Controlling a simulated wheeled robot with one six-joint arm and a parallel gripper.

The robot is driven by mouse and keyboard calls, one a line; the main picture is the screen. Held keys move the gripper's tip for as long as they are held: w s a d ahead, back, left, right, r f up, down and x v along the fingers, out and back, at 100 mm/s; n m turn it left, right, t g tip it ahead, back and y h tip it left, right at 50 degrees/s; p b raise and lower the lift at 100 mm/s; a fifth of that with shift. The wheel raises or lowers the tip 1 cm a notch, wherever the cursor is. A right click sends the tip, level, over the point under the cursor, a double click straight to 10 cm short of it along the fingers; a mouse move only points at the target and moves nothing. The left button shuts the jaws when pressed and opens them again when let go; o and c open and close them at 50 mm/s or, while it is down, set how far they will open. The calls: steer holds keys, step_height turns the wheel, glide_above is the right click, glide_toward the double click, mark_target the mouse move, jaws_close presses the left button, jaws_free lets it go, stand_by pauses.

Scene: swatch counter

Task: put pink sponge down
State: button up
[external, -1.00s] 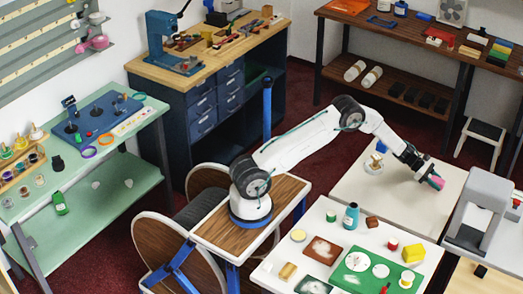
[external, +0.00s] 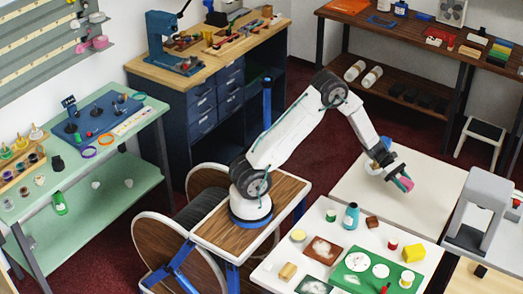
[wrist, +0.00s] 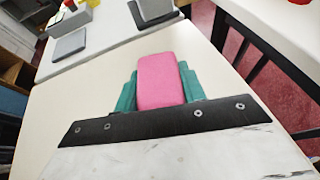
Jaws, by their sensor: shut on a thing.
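The pink sponge (external: 406,184) is held in my gripper (external: 401,178) above the bare cream table (external: 440,208). In the wrist view the pink sponge (wrist: 160,80) stands between the two teal fingers of my gripper (wrist: 160,88), which are shut on it. Pale tabletop (wrist: 70,110) shows around and beyond the sponge. The exact gap between sponge and tabletop is hard to tell. The sponge's far side is hidden.
A grey machine (external: 480,210) stands at the table's right. The nearer white table (external: 268,272) carries a green mat (external: 345,283), a teal bottle (external: 351,216) and a yellow block (external: 413,252). The cream tabletop's middle and front are free.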

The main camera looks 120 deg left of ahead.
steer(key=shift+m+g+h, duration=0.3)
steer(key=shift+m+h, duration=0.4)
steer(key=shift+h, duration=0.1)
steer(key=s+d, duration=0.1)
steer(key=d, duration=0.1)
steer(key=s+d+f, duration=0.1)
steer(key=d, duration=0.1)
steer(key=s+d, duration=0.1)
steer(key=d, duration=0.1)
steer(key=shift+d+f, duration=0.15)
steer(key=shift+f, duration=0.05)
steer(key=shift+w+d, duration=0.1)
steer(key=shift+w, duration=0.05)
glide_above(425, 208)
steer(key=shift+f+h, duration=0.3)
steer(key=shift+f, duration=2.15)
steer(key=shift+f, duration=0.15)
steer(key=o, duration=0.9)
steer(key=shift+o, duration=0.2)
